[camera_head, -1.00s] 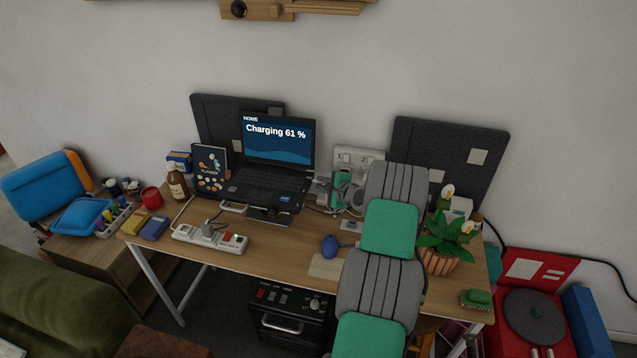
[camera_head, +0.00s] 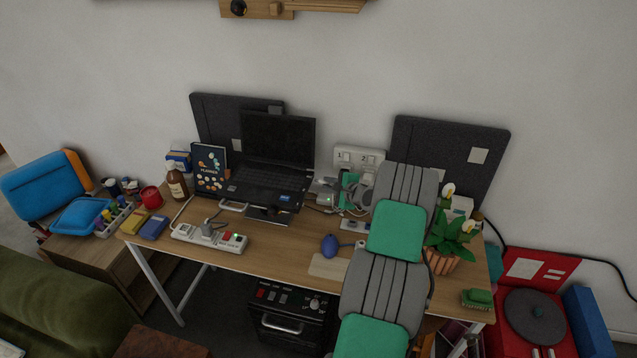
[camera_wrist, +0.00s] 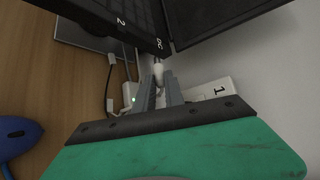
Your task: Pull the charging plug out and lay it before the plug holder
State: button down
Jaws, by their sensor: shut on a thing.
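The charging plug (camera_wrist: 158,70) is a small pale plug at the laptop's side edge, by the "DC" mark, in the wrist view. My gripper (camera_wrist: 159,86) is shut on it; the two grey fingers close around its lower part. I cannot tell whether the plug's tip still touches the port. The laptop (camera_head: 264,180) stands open with a black screen; its dark edge also shows in the wrist view (camera_wrist: 110,18). I cannot single out the plug holder.
A white wall socket panel (camera_head: 358,157) is behind my gripper. A blue bulb-shaped thing (camera_head: 330,245) and a beige pad (camera_head: 327,266) lie on the desk in front. A power strip (camera_head: 208,237) is at the left, a potted plant (camera_head: 450,240) at the right. Some front desk surface is clear.

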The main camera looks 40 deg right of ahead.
jog(key=shift+s+d+b, duration=0.35)
jog(key=shift+s+d, duration=0.5)
jog(key=shift+s, duration=0.2)
jog(key=shift+s+r, duration=0.1)
jog(key=s+a+f+m+g+y+p, duration=0.1)
jog(key=s+a+g+y+p, duration=0.1)
jog(key=s, duration=0.5)
jog(key=s+a+f+m+g+y+p, duration=0.2)
jog(key=s+a+p, duration=0.3)
jog(key=s, duration=0.3)
jog(key=s+a+f+m+g+y+p, duration=0.1)
jog(key=s+a+m+g+y+p, duration=0.1)
jog(key=s, duration=0.6)
jog(key=shift+s+a+f+g+p, duration=0.1)
jog(key=shift+a+f+g+p, duration=0.05)
jog(key=shift+a+p, duration=0.35)
jog(key=shift+s+a+f+g+p, duration=0.1)
jog(key=shift+a+g+p, duration=0.05)
jog(key=shift+a+p, duration=0.3)
notch_tip(320, 180, down, 3)
jog(key=b, duration=0.3)
jog(key=shift+w+f, duration=0.1)
jog(key=shift+f, duration=0.4)
